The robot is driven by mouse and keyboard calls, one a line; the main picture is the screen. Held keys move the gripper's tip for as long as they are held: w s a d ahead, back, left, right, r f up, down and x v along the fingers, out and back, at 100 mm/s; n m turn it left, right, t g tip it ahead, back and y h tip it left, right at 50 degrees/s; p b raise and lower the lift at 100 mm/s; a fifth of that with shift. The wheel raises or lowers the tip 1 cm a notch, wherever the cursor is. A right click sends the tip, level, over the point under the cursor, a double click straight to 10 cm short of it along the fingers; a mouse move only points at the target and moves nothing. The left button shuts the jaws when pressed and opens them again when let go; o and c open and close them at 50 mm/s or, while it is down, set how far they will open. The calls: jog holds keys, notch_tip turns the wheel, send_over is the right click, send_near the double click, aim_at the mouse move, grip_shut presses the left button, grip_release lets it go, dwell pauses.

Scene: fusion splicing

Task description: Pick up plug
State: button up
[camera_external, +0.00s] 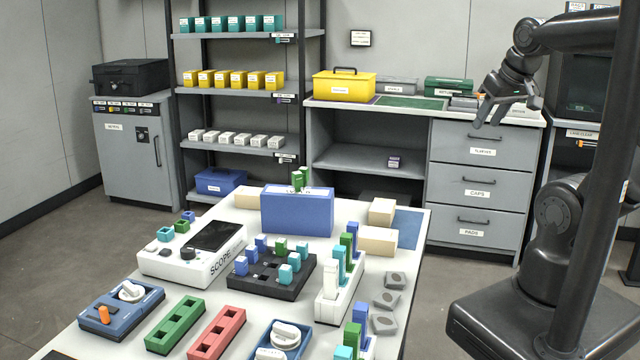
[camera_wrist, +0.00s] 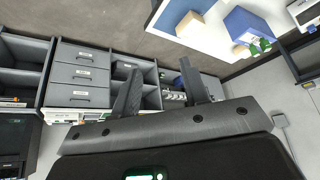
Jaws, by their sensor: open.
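My gripper (camera_external: 491,112) is open and empty, raised at the upper right in front of the drawer cabinet, well away from the table. In the wrist view its two fingers (camera_wrist: 160,75) stand apart with nothing between them. No single thing is clearly marked as the plug. Small blue, green and teal plug-like blocks stand in a black socket block (camera_external: 262,290) and in a white holder (camera_external: 335,302). White round-topped pieces sit on a blue unit (camera_external: 130,292) at the left and on another blue unit (camera_external: 287,335) at the front.
The white table (camera_external: 235,320) also carries a white scope (camera_external: 200,262), a blue box (camera_external: 297,212), green (camera_external: 175,325) and red (camera_external: 217,333) slotted blocks, wooden blocks and several grey pieces. Shelves (camera_external: 245,93) and a grey drawer cabinet (camera_external: 478,180) line the back wall.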

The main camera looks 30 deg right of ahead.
jog(key=shift+o, duration=0.5)
jog(key=w+a+n+g, duration=0.1)
jog(key=w+a+n, duration=0.1)
jog(key=w+a, duration=0.55)
jog(key=n+g+y, duration=0.1)
jog(key=n+g, duration=0.3)
jog(key=n, duration=0.3)
send_over(281, 240)
jog(key=s, duration=0.1)
jog(key=f, duration=2.2)
jog(key=shift+s+d+f, duration=0.1)
jog(key=shift+d+f, duration=0.15)
jog(key=shift+w+a+f, duration=0.1)
jog(key=shift+w+f, duration=0.1)
jog(key=shift+f, duration=0.7)
jog(key=shift+w+a+f, duration=0.1)
jog(key=shift+w+f, duration=0.05)
jog(key=shift+f, duration=0.75)
jog(key=shift+w+a+f, duration=0.1)
jog(key=shift+w+f, duration=0.1)
jog(key=shift+f, duration=0.7)
